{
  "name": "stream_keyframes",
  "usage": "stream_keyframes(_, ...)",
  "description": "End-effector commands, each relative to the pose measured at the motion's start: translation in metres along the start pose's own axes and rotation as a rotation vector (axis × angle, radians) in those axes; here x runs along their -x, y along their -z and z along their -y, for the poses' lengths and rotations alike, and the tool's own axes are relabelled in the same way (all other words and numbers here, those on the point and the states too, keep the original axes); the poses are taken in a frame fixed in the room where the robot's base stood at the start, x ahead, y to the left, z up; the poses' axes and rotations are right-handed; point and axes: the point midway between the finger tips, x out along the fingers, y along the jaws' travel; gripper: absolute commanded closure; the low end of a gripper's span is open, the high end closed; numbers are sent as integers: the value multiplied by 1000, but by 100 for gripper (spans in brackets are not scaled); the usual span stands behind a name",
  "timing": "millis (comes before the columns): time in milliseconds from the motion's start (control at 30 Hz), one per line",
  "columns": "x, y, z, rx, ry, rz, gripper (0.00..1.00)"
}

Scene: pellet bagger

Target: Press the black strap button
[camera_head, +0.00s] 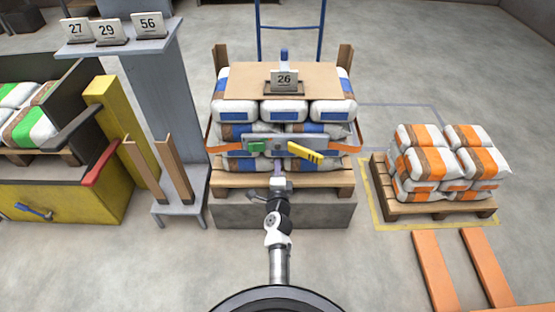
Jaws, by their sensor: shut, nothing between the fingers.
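The strapping unit (272,142) is a grey bar across the front of the stacked bags at the centre. A green button (257,147) is on its left part and a yellow lever (305,153) on its right. I cannot clearly make out the black strap button; it is too small or hidden near my gripper. My gripper (278,166) is shut and empty, just below and in front of the bar, between the green button and the yellow lever. I cannot tell whether it touches the unit.
An orange strap (225,149) runs around the bags on the centre pallet (240,180). A card marked 26 (284,82) stands on top. A grey post with wooden slats (172,165) is close on the left. Orange-striped bags (440,160) are at right. Orange forks (434,270) lie at front right.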

Motion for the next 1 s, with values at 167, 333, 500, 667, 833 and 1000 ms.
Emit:
stream_keyframes(167,36,1,-1,1,-2,-1,100)
stream_keyframes(333,57,0,-1,0,-1,0,100)
stream_keyframes(500,65,0,-1,0,0,0,100)
stream_keyframes(667,65,0,0,0,0,0,100)
stream_keyframes(833,65,0,-1,0,0,0,100)
stream_keyframes(1000,65,0,-1,0,-1,0,100)
